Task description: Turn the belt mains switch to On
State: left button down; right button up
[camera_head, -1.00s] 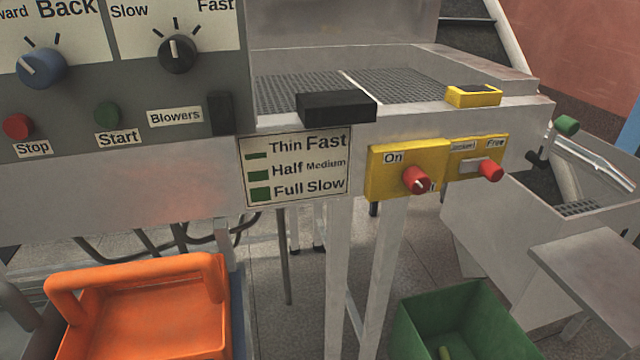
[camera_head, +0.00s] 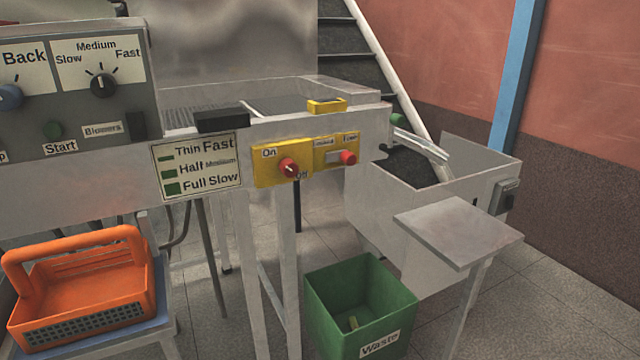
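The belt mains switch is a red rotary knob (camera_head: 289,168) on a yellow plate (camera_head: 265,181) on the front of the conveyor frame. The plate reads "On" at its upper left, and a partly hidden label, seemingly "Off", is at the lower right. The knob's white mark is small; it appears to point toward the upper left, but I cannot tell its exact setting. Neither of my grippers is in view.
A second yellow plate with a red knob (camera_head: 348,157) adjoins on the right. A control panel (camera_head: 100,110) is at left. Below are an orange basket (camera_head: 85,285), a green waste bin (camera_head: 362,300) and a metal side table (camera_head: 458,232). Floor shows at the lower right.

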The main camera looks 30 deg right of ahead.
aim_at(288, 167)
jog(key=z, duration=0.85)
jog(key=i, duration=0.4)
